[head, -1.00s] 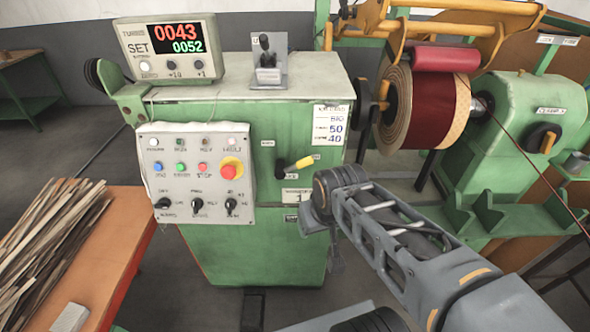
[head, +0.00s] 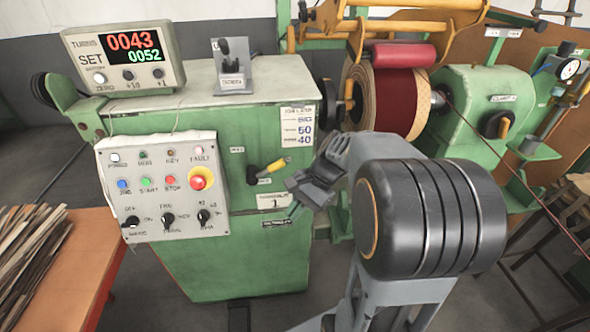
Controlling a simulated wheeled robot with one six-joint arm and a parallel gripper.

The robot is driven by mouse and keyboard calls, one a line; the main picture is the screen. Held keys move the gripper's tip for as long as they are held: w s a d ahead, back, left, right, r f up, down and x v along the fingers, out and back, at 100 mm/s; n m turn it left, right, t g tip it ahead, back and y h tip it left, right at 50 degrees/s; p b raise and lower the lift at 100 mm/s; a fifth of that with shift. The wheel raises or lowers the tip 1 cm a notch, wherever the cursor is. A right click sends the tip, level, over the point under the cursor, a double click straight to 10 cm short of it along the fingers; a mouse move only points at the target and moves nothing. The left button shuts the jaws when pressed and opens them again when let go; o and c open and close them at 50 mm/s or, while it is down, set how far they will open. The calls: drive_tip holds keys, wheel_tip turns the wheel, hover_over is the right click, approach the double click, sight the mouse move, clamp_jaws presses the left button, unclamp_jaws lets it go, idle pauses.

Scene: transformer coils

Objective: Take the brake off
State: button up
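A lever with a yellow handle (head: 272,166) sits on the front of the green machine cabinet (head: 235,265). Its handle points right and slightly up from a dark pivot; the small labels by it are too small to read. A black lever in a grey bracket (head: 231,70) stands on the cabinet top. I cannot tell which control is the brake. My gripper (head: 300,188) is just right of and below the yellow lever, apparently apart from it. My wrist hides part of it, and its finger opening is unclear.
A grey control panel (head: 160,185) with buttons, a red emergency stop (head: 200,180) and rotary switches is on the cabinet's left. A counter box (head: 125,58) reads 0043 and 0052. The coil (head: 395,98) is at the right. A table (head: 85,255) with strips stands at lower left.

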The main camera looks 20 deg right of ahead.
drive_tip(key=w+d+m+y, duration=0.1)
drive_tip(key=d+m+y, duration=0.1)
drive_tip(key=w+d+m+t+y, duration=0.1)
drive_tip(key=w+d+m, duration=0.1)
drive_tip(key=w+d+f+m+t+y, duration=0.1)
drive_tip(key=w+d+m+y, duration=0.1)
drive_tip(key=m, duration=0.1)
drive_tip(key=shift+w+d+y, duration=0.15)
drive_tip(key=shift+d+y, duration=0.15)
drive_tip(key=shift+d, duration=0.1)
clamp_jaws()
drive_tip(key=w+d+f+m+t+y+b, duration=0.1)
drive_tip(key=w+d+m+t+y, duration=0.1)
drive_tip(key=d+m+t, duration=0.4)
drive_tip(key=d+y, duration=0.1)
drive_tip(key=d, duration=0.3)
drive_tip(key=shift+d+y, duration=0.3)
drive_tip(key=shift+d, duration=0.05)
drive_tip(key=shift+a, duration=0.15)
drive_tip(key=shift+w+a+r+p, duration=0.35)
drive_tip(key=shift+w+a+r, duration=0.45)
drive_tip(key=shift+a, duration=1.05)
drive_tip(key=shift+w+a+r+p, duration=0.4)
drive_tip(key=shift+w+a, duration=0.65)
drive_tip(key=shift+a, duration=0.85)
drive_tip(key=shift+w+a+r+p, duration=0.45)
drive_tip(key=shift+w+a, duration=0.5)
drive_tip(key=shift+a, duration=0.9)
drive_tip(key=shift+r, duration=0.1)
